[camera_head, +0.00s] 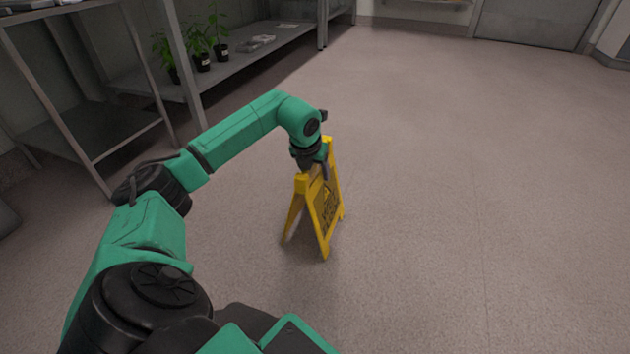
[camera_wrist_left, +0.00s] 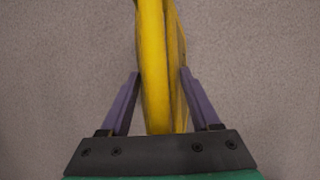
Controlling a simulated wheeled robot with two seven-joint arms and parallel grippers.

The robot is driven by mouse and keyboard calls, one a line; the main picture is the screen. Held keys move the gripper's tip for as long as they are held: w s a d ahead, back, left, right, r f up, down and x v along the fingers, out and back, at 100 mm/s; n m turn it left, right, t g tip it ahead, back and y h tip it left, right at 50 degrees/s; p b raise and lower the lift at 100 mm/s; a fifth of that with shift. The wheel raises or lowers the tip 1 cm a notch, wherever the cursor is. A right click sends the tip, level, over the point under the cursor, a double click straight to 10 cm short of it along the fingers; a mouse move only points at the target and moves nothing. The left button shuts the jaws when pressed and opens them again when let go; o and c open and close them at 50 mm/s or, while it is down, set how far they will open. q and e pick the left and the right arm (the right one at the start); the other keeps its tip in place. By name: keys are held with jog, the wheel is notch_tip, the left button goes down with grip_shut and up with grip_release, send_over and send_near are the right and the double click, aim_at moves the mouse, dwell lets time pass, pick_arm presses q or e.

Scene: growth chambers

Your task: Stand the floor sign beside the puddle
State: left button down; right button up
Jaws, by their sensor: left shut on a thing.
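The yellow floor sign (camera_head: 325,212) is upright with its two panels spread, in the middle of the head view. My left gripper (camera_head: 312,170) is at its top edge and shut on it. In the left wrist view the sign's yellow top (camera_wrist_left: 155,70) runs between the two purple fingers of the gripper (camera_wrist_left: 157,95). I cannot tell whether the sign's feet touch the floor. No puddle can be made out clearly in either view. My right gripper is not in view.
A metal shelf rack (camera_head: 240,68) with potted plants (camera_head: 201,58) stands along the left wall. Another metal frame (camera_head: 90,130) is nearer at the left. A grey door (camera_head: 540,22) is at the back right. The floor (camera_head: 480,180) to the right is clear.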

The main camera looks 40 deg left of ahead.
pick_arm(q)
jog(key=shift+f, duration=0.15)
jog(key=shift+c, duration=0.5)
grip_release()
jog(key=p+v, duration=0.7)
jog(key=v, duration=0.4)
jog(key=shift+s+r, duration=0.15)
jog(key=shift+r, duration=0.2)
jog(key=shift+s+d+r, duration=0.1)
jog(key=shift+r, duration=0.05)
